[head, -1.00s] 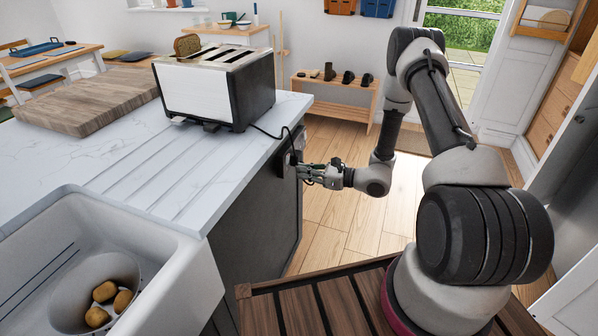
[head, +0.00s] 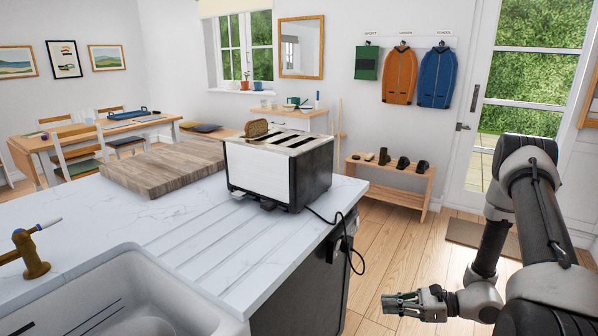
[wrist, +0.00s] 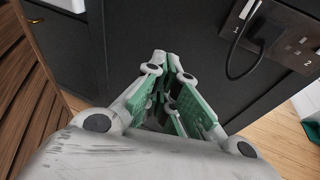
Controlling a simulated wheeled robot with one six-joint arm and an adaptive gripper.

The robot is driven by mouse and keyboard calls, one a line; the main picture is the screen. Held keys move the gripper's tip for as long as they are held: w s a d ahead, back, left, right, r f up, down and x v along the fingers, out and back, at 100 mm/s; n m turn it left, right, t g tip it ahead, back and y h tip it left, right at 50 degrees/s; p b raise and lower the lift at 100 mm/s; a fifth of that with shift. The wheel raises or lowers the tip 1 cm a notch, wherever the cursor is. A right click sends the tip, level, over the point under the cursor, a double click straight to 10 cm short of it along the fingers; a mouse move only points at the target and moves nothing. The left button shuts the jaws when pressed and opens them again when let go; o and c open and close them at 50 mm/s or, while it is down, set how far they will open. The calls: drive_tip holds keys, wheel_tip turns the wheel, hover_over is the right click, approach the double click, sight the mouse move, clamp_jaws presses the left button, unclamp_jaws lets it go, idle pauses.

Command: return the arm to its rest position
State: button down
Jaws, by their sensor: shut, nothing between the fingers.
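My gripper (head: 397,302) is at the lower right in the head view, over the wooden floor and to the right of the counter's dark end panel. It is shut and empty. The wrist view shows its closed green-padded fingers (wrist: 165,75) in front of the dark panel. My arm reaches in from the right side of the head view, bent at the elbow.
The counter (head: 300,248) bears a toaster (head: 280,165) with bread in it and a wooden board (head: 165,168). The toaster's cord runs to a socket plate (wrist: 275,40) on the end panel, close to my gripper. A low shoe bench (head: 390,185) stands behind.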

drive_tip(key=s+d+r+n+g+h, duration=0.4)
drive_tip(key=s+r+n, duration=0.3)
drive_tip(key=r, duration=0.2)
drive_tip(key=s+d+r+n+g+h, duration=0.45)
drive_tip(key=s+r+n, duration=0.25)
drive_tip(key=r, duration=0.3)
drive_tip(key=s+r+n+t+h, duration=0.2)
drive_tip(key=r+n+t+h, duration=0.1)
drive_tip(key=r, duration=0.7)
drive_tip(key=s+r+n+t+h, duration=0.2)
drive_tip(key=r+n+t, duration=0.3)
drive_tip(key=r, duration=0.4)
drive_tip(key=shift+d+r+h, duration=0.35)
drive_tip(key=shift+r+h, duration=0.05)
drive_tip(key=shift+h, duration=0.25)
drive_tip(key=shift+d, duration=0.1)
